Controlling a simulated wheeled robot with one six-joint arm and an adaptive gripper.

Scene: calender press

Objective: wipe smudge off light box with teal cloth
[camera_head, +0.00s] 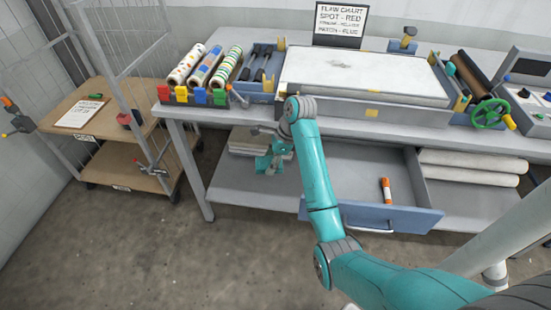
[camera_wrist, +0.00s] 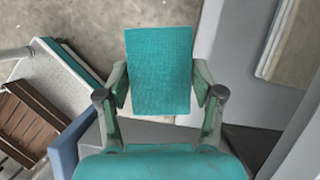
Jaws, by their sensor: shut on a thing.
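The teal cloth (camera_wrist: 160,58) is a flat rectangle in the wrist view, held between the two fingers of my gripper (camera_wrist: 160,92). My gripper is shut on it. In the head view my gripper (camera_head: 270,163) is low, in front of the bench's lower shelf and left of the open drawer, below the bench top. The cloth is hard to tell from the teal arm there. The light box (camera_head: 300,81) lies on the bench top with a pale panel. A faint grey smudge (camera_head: 340,64) shows on its upper middle. The cloth is well apart from it.
A blue-fronted drawer (camera_head: 390,218) stands open with an orange tube (camera_head: 386,190) inside. Patterned rolls (camera_head: 207,68) stand left of the light box. A green handwheel (camera_head: 490,113) is at right. A wire-sided cart (camera_head: 100,115) stands left. The floor in front is clear.

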